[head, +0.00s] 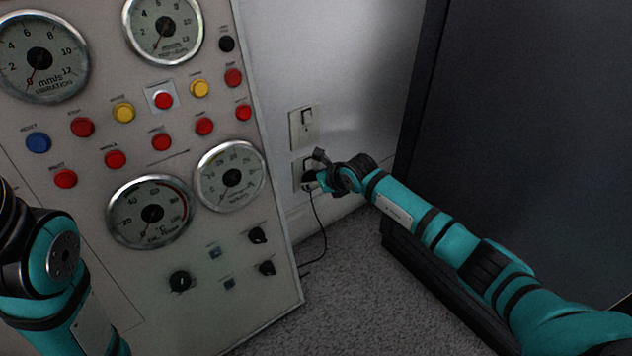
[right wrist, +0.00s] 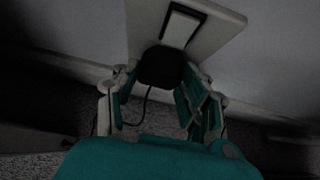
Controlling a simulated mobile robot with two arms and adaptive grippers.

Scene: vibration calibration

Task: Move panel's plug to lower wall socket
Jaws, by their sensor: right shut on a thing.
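The black plug (right wrist: 160,68) sits between the fingers of my right gripper (head: 316,172), which is shut on it. In the right wrist view the plug is against the lower part of a pale wall plate (right wrist: 215,28) with a white rocker. In the head view my right gripper is at the lower wall socket (head: 298,176) and partly hides it. I cannot tell how deep the plug sits. The black cord (head: 324,235) hangs down from the plug toward the panel (head: 225,320). My left arm shows at the lower left; its gripper is out of view.
An upper wall plate (head: 304,128) is directly above the lower one. The panel on the left has gauges, coloured buttons and knobs. A large dark cabinet (head: 530,130) stands on the right, near my right arm. Grey carpet (head: 350,290) is open between them.

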